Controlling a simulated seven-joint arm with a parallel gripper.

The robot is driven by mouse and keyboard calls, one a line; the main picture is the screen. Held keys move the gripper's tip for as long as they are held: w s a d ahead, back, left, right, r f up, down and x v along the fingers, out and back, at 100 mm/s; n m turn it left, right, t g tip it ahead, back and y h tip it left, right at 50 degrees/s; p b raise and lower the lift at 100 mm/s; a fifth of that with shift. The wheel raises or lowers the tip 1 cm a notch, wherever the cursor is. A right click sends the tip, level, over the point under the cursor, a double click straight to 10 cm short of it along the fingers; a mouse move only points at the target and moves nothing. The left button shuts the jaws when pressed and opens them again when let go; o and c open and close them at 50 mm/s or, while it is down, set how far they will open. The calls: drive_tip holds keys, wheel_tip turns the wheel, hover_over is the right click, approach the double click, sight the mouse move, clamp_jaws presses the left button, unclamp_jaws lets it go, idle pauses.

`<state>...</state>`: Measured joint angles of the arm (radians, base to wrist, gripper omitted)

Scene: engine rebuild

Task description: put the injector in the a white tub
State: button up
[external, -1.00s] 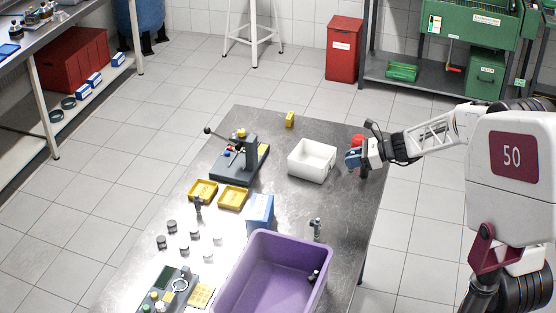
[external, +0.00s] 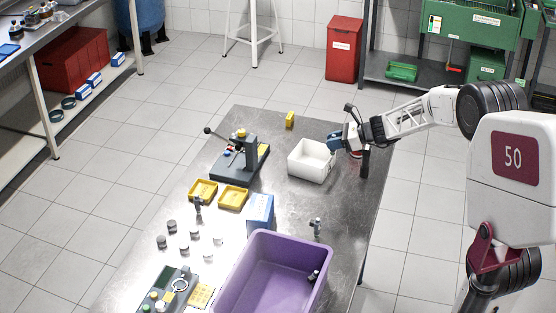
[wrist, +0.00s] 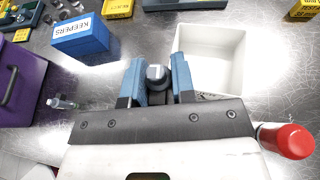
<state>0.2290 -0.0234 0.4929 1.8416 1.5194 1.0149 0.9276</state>
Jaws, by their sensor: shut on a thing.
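My gripper (external: 336,144) is at the right rim of the white tub (external: 304,172), above the table. In the wrist view its blue fingers (wrist: 157,80) are shut on the injector (wrist: 157,73), which shows end-on as a dark grey round part. The injector's lower part is hidden, and it cannot be made out in the external view. The white tub (wrist: 232,62) is open and looks empty, just ahead and right of the fingers.
A red-capped container (wrist: 288,141) is close to my gripper's right in the wrist view. The purple bin (external: 320,290), blue box (external: 260,211), yellow trays (external: 233,198) and lever press (external: 245,158) stand further left or nearer. A yellow box (external: 290,119) stands behind the tub.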

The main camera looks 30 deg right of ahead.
drive_tip(key=shift+w+f, duration=0.15)
drive_tip(key=shift+w, duration=2)
drive_tip(key=shift+f, duration=0.1)
drive_tip(key=shift+f, duration=1.7)
drive_tip(key=shift+f, duration=0.6)
drive_tip(key=o, duration=0.9)
drive_tip(key=shift+r, duration=0.2)
drive_tip(key=v, duration=1.2)
drive_tip(key=shift+d+r, duration=0.1)
drive_tip(key=shift+r, duration=0.25)
